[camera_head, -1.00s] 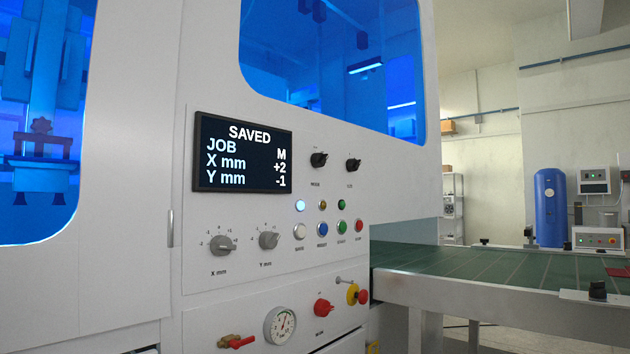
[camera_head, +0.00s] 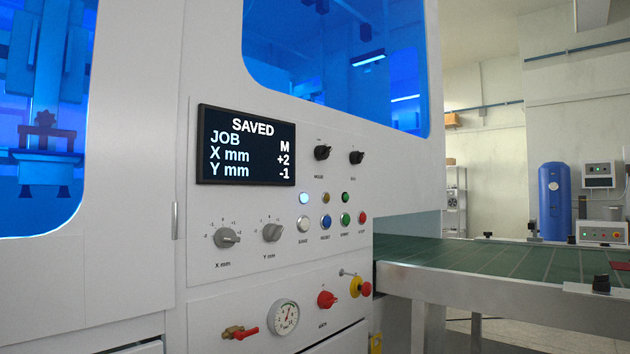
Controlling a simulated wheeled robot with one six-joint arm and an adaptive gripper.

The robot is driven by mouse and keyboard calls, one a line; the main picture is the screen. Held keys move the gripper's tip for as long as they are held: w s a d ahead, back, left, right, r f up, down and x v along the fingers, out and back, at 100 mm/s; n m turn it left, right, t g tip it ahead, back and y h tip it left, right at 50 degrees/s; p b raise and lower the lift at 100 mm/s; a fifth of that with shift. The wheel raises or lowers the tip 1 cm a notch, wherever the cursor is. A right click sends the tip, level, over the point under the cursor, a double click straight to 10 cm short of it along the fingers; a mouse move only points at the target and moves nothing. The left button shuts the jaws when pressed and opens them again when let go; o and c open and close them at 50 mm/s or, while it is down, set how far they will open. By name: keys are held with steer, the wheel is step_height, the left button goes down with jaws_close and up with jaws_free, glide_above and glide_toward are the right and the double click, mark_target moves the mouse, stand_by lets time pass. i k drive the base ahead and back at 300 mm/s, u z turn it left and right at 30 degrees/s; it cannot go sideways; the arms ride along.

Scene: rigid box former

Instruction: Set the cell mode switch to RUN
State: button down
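The mode switch (camera_head: 322,152) is a black rotary knob on the white machine panel, right of the display, with a small MODE label below it. Its position marks are too small to read. A second black knob (camera_head: 356,157) sits just right of it. The display (camera_head: 246,146) reads SAVED, JOB M, X mm +2, Y mm -1. My gripper is not in view.
Below are grey X (camera_head: 227,238) and Y (camera_head: 272,232) knobs, several push buttons (camera_head: 326,222), a gauge (camera_head: 284,317), a red knob (camera_head: 327,299) and a red emergency button (camera_head: 361,288). A green conveyor (camera_head: 480,258) extends right. Space before the panel looks clear.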

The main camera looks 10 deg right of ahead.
mark_target(322, 152)
steer(key=z, duration=0.45)
steer(key=k, duration=0.55)
steer(key=z, duration=1.05)
steer(key=i, duration=0.75)
steer(key=u, duration=0.5)
steer(key=i, duration=0.7)
steer(key=u, duration=0.6)
